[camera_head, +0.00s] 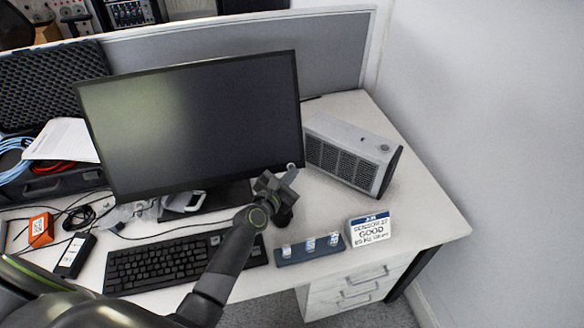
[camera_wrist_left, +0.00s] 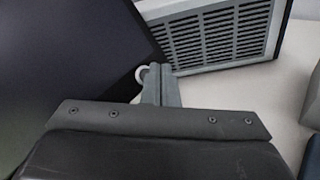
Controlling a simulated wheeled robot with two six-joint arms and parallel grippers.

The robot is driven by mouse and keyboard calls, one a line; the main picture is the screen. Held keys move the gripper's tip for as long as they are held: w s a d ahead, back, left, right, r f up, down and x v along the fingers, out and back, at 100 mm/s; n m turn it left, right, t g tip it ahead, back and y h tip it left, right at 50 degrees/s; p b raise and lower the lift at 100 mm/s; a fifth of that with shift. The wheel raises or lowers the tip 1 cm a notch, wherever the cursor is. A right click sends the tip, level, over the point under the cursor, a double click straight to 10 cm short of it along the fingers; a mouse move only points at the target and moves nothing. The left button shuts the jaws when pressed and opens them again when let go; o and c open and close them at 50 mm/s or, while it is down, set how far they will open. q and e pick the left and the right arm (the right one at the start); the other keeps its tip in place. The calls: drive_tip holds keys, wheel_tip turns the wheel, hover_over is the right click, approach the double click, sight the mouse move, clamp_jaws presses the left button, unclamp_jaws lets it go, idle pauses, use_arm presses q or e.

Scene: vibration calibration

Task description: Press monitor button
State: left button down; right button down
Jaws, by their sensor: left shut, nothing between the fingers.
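The black monitor (camera_head: 190,120) stands on the desk with a dark screen. In the wrist view its dark panel (camera_wrist_left: 60,60) fills the left side. My left gripper (camera_head: 291,169) is shut and empty, with its fingertips at the monitor's lower right corner. In the left wrist view the shut fingers (camera_wrist_left: 158,75) point at the monitor's edge, beside a small pale ring shape. I cannot tell whether the fingertips touch the monitor. The button itself cannot be made out. My right gripper is not in view.
A grey vented box (camera_head: 350,152) stands just right of the monitor. An open black case (camera_head: 50,90) with cables is at left. The desk's right end is clear.

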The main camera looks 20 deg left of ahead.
use_arm(q)
drive_tip(key=shift+w+f, duration=0.1)
idle(0.6)
drive_tip(key=shift+w+a+f, duration=0.1)
drive_tip(key=shift+w+a, duration=0.15)
drive_tip(key=shift+s+d, duration=0.1)
drive_tip(key=shift+s+d+r, duration=0.2)
drive_tip(key=shift+s, duration=0.05)
idle(0.4)
drive_tip(key=s+d+p, duration=0.1)
drive_tip(key=s+d+r+p, duration=0.1)
drive_tip(key=s, duration=0.1)
drive_tip(key=s+d+r+p, duration=0.1)
drive_tip(key=shift+s+r, duration=0.1)
drive_tip(key=shift+s, duration=0.2)
drive_tip(key=shift+s, duration=0.1)
idle(0.5)
